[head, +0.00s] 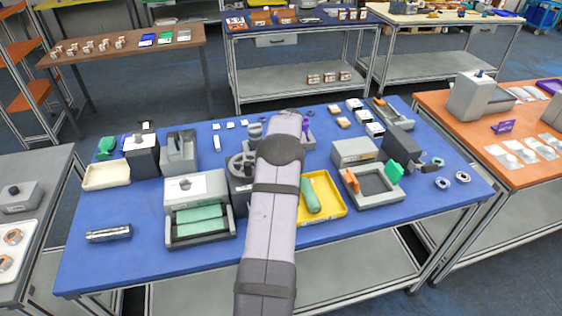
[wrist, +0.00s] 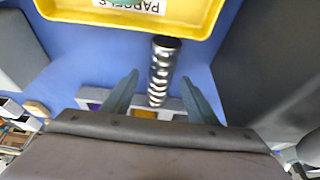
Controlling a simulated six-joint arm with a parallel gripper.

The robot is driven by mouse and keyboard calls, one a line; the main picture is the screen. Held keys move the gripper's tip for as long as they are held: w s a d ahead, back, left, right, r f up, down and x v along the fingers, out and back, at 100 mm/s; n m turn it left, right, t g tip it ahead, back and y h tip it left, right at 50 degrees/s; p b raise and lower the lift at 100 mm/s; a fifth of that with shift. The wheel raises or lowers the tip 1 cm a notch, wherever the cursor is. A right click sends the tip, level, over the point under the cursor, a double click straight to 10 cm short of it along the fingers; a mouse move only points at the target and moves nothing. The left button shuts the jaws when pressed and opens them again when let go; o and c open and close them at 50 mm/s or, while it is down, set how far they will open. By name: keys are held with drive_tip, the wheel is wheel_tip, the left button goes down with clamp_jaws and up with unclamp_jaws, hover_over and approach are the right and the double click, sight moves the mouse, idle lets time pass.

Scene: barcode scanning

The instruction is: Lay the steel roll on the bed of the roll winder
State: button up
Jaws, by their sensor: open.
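A shiny ribbed steel roll (wrist: 162,70) shows in the wrist view between the yellow tray and a low grey rack, its near end close to the fingers. My gripper (wrist: 157,92) is open, with its two fingers apart on either side of the roll's near end, and it holds nothing. In the head view my arm hides the gripper and this roll. At the table's left front lies a low grey unit with shiny lengthwise bars (head: 109,233), possibly the roll winder; I cannot tell for sure.
A yellow tray (head: 335,207) holds a green cylinder (head: 311,195) right of my arm. An open grey frame (head: 378,196) is at the right.

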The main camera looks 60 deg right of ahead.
drive_tip(key=shift+w+d+f, duration=0.1)
drive_tip(key=shift+f, duration=0.1)
clamp_jaws()
drive_tip(key=shift+r, duration=0.15)
drive_tip(key=shift+r+b, duration=0.45)
drive_tip(key=shift+r, duration=0.25)
wheel_tip(320, 180, up, 16)
drive_tip(key=b, duration=0.1)
drive_tip(key=shift+r+b, duration=0.2)
drive_tip(key=shift+b, duration=0.2)
